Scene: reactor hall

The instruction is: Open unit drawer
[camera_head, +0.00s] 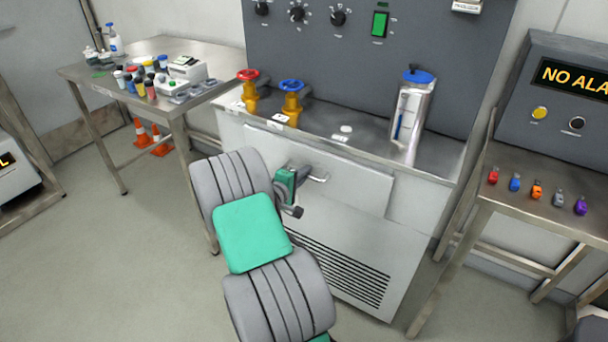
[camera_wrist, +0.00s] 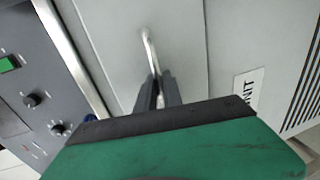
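The unit drawer (camera_head: 352,180) is the wide light-grey front below the worktop of the grey unit. Its front also fills the upper middle of the wrist view (camera_wrist: 185,40). I cannot see a clear gap behind it. Its thin metal handle (camera_head: 319,179) shows as a bent bar in the wrist view (camera_wrist: 149,45). My gripper (camera_wrist: 158,78) is at the handle, with its dark fingers close together on either side of the bar's near end. They look shut on it; the contact itself is partly hidden. In the head view my arm covers the left part of the unit.
A red valve (camera_head: 248,75), a blue valve (camera_head: 291,87) and a metal canister (camera_head: 411,110) stand on the worktop (camera_head: 350,141). A side table (camera_head: 205,45) is at left, another (camera_head: 545,205) at right. Floor in front is clear.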

